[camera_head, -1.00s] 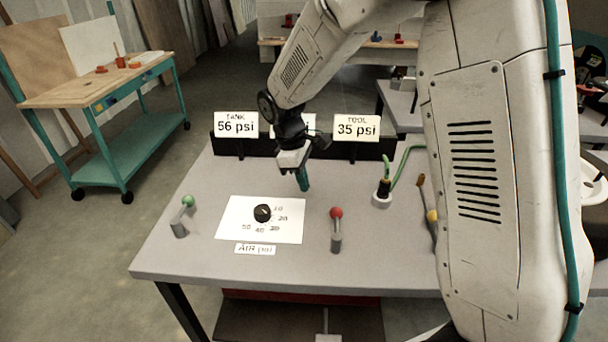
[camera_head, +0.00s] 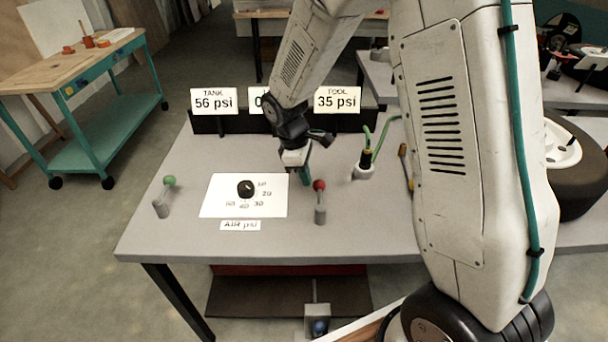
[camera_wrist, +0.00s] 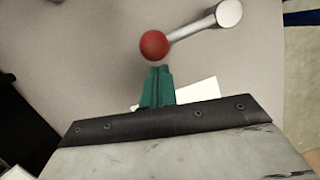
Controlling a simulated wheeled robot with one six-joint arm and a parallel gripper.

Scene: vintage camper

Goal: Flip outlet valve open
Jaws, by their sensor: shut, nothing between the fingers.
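Two lever valves stand on the grey bench (camera_head: 270,239). The red-knobbed valve (camera_head: 319,187) is right of the dial card, its knob at the upper end of its short grey post. The green-knobbed valve (camera_head: 168,181) is at the bench's left; which one is the outlet is not labelled. My gripper (camera_head: 306,177), with teal fingers, is just left of and behind the red knob. In the wrist view the closed fingertips (camera_wrist: 157,88) are close to the red knob (camera_wrist: 154,45), with a small gap visible. The lever (camera_wrist: 192,29) runs from the knob to a pale round end.
A black dial (camera_head: 246,188) sits on a white card (camera_head: 216,200) labelled "AIR psi". Signs behind read TANK 56 psi (camera_head: 214,101) and TOOL 35 psi (camera_head: 337,100); my arm partly covers a middle sign. A hose fitting (camera_head: 364,166) stands right of the red valve.

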